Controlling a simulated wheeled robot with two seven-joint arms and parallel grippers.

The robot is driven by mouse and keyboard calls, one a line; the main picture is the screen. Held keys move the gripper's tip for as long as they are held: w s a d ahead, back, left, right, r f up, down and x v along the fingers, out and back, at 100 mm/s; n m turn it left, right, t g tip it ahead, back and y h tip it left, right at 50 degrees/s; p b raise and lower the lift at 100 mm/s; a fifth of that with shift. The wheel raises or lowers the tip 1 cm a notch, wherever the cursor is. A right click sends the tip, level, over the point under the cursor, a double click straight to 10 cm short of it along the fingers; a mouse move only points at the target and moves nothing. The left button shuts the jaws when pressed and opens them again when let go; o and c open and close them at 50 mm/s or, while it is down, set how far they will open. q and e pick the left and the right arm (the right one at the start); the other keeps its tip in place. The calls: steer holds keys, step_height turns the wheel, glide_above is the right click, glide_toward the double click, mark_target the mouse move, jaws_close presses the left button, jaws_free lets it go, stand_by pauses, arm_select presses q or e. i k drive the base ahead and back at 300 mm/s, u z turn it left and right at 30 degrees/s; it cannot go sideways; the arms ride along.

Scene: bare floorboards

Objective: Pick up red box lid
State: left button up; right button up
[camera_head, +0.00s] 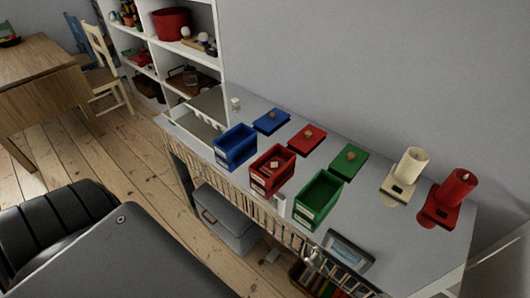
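The red box lid (309,134) lies flat on the grey tabletop (260,208), with a small brownish knob on top. It sits behind the open red box (271,181), between a blue lid (268,126) and a green lid (343,170). The red box has a pale label on its front and a small light-coloured item inside. Neither of my grippers shows in the head view.
An open blue box (235,155) and an open green box (318,207) flank the red box. A framed tablet-like object (347,252) lies at the front edge. White shelves (218,40) stand behind left.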

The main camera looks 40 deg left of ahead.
mark_target(309, 137)
steer(key=u, duration=1.05)
steer(key=k, duration=1.35)
steer(key=u, duration=0.5)
steer(key=i, duration=0.55)
steer(key=u, duration=0.8)
steer(key=i, duration=0.75)
steer(key=z, duration=0.65)
steer(key=i, duration=0.85)
steer(key=z, duration=1)
